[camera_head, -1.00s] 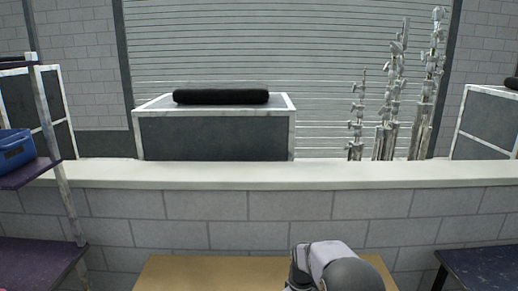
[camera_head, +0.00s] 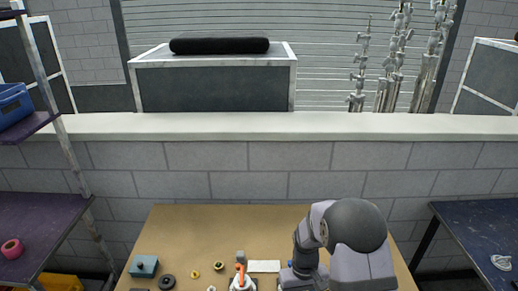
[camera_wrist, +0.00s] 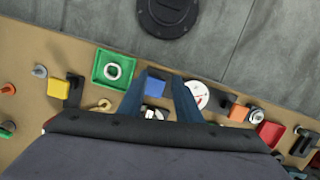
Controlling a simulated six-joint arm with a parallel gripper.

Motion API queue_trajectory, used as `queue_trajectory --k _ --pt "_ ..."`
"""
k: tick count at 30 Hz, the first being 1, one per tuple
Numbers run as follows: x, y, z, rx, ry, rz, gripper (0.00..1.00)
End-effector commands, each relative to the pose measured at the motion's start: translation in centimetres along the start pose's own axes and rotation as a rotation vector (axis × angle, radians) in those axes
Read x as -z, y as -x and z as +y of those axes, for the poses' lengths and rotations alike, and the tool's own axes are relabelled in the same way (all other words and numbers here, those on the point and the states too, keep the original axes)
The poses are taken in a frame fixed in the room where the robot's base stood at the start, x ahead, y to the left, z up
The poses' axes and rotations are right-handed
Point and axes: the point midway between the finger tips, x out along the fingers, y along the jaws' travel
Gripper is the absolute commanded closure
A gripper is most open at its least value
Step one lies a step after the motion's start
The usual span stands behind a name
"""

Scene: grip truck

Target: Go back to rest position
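My gripper (camera_wrist: 162,78) shows in the wrist view as two dark blue fingers, apart from each other. A blue block (camera_wrist: 155,86) shows between them, seemingly on the table below rather than held. A green square tray (camera_wrist: 115,68) with a white ring-shaped part lies left of the fingers, and a white disc (camera_wrist: 197,94) lies to their right. In the head view my arm is folded over the right part of the wooden table (camera_head: 200,225). My gripper cannot be made out there.
The table holds a teal box (camera_head: 144,266), a black ring (camera_head: 167,281) and an orange-and-white item (camera_head: 240,278). A grey block wall (camera_head: 250,170) stands behind it. A purple shelf (camera_head: 40,225) stands left, a dark table (camera_head: 480,235) right. The table's back left is bare.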

Motion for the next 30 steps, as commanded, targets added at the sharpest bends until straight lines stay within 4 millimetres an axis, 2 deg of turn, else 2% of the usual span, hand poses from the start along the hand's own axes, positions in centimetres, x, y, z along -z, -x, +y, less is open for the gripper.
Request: queue_trajectory --k 1,6,9,13,17,24,30 --pt "-2.5 0.1 -0.2 0.002 -0.034 -0.025 0.69" --pt "-10.4 1.4 -0.7 0.007 -0.114 -0.069 0.69" --pt "-14.2 2.5 -1.0 0.008 -0.126 -0.067 0.69" --pt "-17.7 4.0 -1.2 0.009 -0.136 -0.038 0.69" --pt "-18.9 5.6 -1.1 0.007 -0.147 0.028 0.69" --pt "-17.3 9.0 -0.5 -0.003 -0.163 0.177 0.69" --pt "-16.9 9.9 -0.2 -0.005 -0.171 0.211 0.69"
